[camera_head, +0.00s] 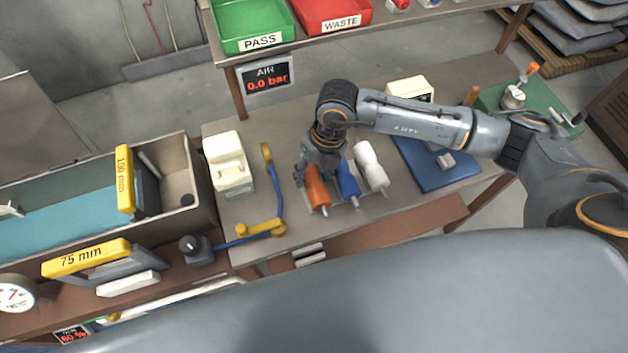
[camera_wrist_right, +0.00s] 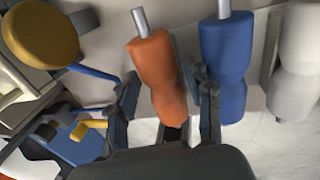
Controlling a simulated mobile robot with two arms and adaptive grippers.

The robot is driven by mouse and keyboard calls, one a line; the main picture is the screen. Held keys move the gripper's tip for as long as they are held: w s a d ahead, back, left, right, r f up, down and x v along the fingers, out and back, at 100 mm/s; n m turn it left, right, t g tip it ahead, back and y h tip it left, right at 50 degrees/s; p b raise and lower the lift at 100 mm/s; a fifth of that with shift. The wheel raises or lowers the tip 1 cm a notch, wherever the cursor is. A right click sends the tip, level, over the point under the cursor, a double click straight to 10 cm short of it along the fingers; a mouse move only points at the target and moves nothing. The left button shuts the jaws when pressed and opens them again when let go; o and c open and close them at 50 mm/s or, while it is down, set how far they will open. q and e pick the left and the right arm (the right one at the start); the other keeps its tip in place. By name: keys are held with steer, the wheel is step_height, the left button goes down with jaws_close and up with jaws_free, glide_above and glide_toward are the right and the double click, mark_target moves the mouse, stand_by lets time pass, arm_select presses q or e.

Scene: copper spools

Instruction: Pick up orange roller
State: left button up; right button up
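The orange roller (camera_head: 317,187) lies on the grey workbench at the left end of a row, with a blue roller and a white roller to its right. My right gripper (camera_head: 308,172) is over the orange roller's far end. In the right wrist view the orange roller (camera_wrist_right: 160,78) lies between the two spread fingers of my right gripper (camera_wrist_right: 163,92). A gap shows at the left finger; the right finger is close to the roller, and contact cannot be told. My left gripper is not in view.
The blue roller (camera_head: 347,182) and white roller (camera_head: 370,165) stand close on the right. A yellow-ended blue handle (camera_head: 261,229) and a cream device (camera_head: 228,165) are on the left. A blue plate (camera_head: 440,172) lies further right. Green (camera_head: 250,27) and red (camera_head: 333,13) trays are behind.

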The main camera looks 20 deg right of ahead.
jaws_close()
steer(key=shift+r, duration=0.1)
steer(key=shift+w+r, duration=0.1)
steer(key=shift+r, duration=0.4)
steer(key=s+a+r+b, duration=0.2)
steer(key=s+a+r, duration=0.1)
steer(key=s+r, duration=0.3)
steer(key=s+a+r+b, duration=0.2)
steer(key=s+r+b, duration=0.1)
steer(key=s+r, duration=0.3)
steer(key=shift+s+a, duration=0.4)
steer(key=shift+s, duration=0.1)
steer(key=shift+f+b, duration=0.1)
steer(key=shift+b, duration=0.2)
